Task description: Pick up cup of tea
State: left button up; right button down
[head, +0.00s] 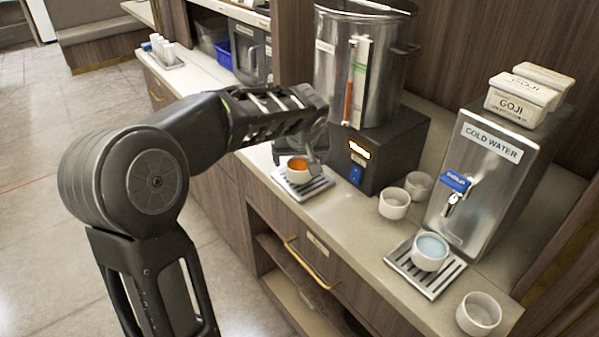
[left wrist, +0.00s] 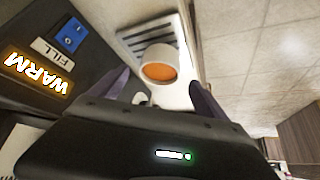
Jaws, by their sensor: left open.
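The cup of tea (head: 299,172) is a small white cup with orange-brown liquid. It stands upright on a slatted metal drip tray (head: 309,189) in front of the steel tea urn. In the left wrist view the cup (left wrist: 158,68) is beyond the fingertips of my left gripper (left wrist: 160,88), in line with the gap. The fingers are apart with nothing between them. My right gripper does not show.
The tea urn (head: 358,70) stands on a black base close behind the cup. To the right are empty white cups (head: 394,203), a cold water dispenser (head: 490,165), and a cup of water (head: 430,250) on another drip tray (head: 405,268). The counter's front edge is close to the tea cup's tray.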

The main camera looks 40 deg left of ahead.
aim_at(299, 168)
pick_arm(q)
jog(key=p+x, duration=0.1)
jog(key=x, duration=0.4)
jog(key=shift+f, duration=0.1)
dwell(0.4)
jog(key=c, duration=1.7)
jog(key=shift+r, duration=0.5)
notch_tip(299, 168, up, 3)
jog(key=shift+f+b, duration=0.1)
jog(key=shift+b, duration=0.2)
jog(key=shift+s+d+b, duration=0.8)
jog(key=shift+s+d, duration=1.1)
jog(key=shift+s, duration=0.45)
jog(key=shift+s+d+b, duration=0.85)
jog(key=shift+s+d, duration=1.1)
jog(key=shift+s, duration=0.4)
jog(key=shift+s+d+b, duration=0.8)
jog(key=shift+s+d, duration=1.1)
jog(key=shift+s, duration=0.4)
